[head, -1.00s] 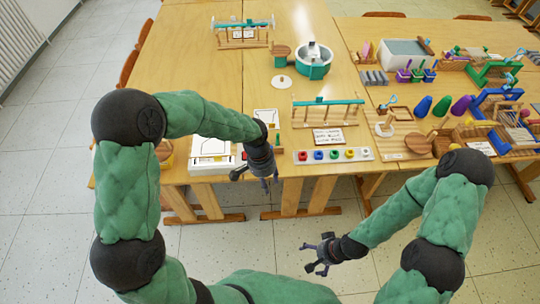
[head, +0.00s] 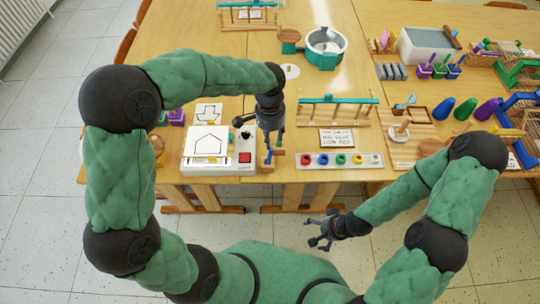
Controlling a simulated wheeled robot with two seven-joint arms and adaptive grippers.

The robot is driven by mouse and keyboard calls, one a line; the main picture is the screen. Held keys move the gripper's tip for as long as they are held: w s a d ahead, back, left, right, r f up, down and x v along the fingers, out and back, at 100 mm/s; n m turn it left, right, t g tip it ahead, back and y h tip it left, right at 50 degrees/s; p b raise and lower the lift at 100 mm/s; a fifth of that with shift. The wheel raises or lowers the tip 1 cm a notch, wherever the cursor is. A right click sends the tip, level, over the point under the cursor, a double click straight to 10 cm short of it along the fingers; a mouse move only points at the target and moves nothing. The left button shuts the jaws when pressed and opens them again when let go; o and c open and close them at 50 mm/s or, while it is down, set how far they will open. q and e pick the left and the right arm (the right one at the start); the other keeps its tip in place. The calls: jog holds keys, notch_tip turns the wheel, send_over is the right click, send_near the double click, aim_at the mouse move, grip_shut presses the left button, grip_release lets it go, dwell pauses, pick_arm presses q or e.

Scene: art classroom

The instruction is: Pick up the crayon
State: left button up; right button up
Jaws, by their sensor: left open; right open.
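My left gripper (head: 268,142) is open and points down over the table's front part, just right of the white drawing box (head: 190,164). Small blue and orange pieces (head: 279,157) show by its fingertips; I cannot tell which of them is the crayon, as the gripper covers part of that spot. I cannot tell whether the fingers touch anything. My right gripper (head: 322,233) is open and empty, low in front of the table and over the floor.
A tray of several coloured pots (head: 342,168), a lettered card (head: 337,139) and a wooden rack (head: 335,113) stand right of my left gripper. A round green pot (head: 323,62) is behind. Blue and purple cones (head: 465,109) stand further right.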

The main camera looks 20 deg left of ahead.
aim_at(271, 150)
pick_arm(q)
notch_tip(271, 150, down, 4)
jog(key=shift+b, duration=0.5)
jog(key=shift+s+f+b, duration=0.1)
jog(key=shift+f+b, duration=1.25)
jog(key=shift+f, duration=1.25)
jog(key=shift+r, duration=0.1)
jog(key=c, duration=0.8)
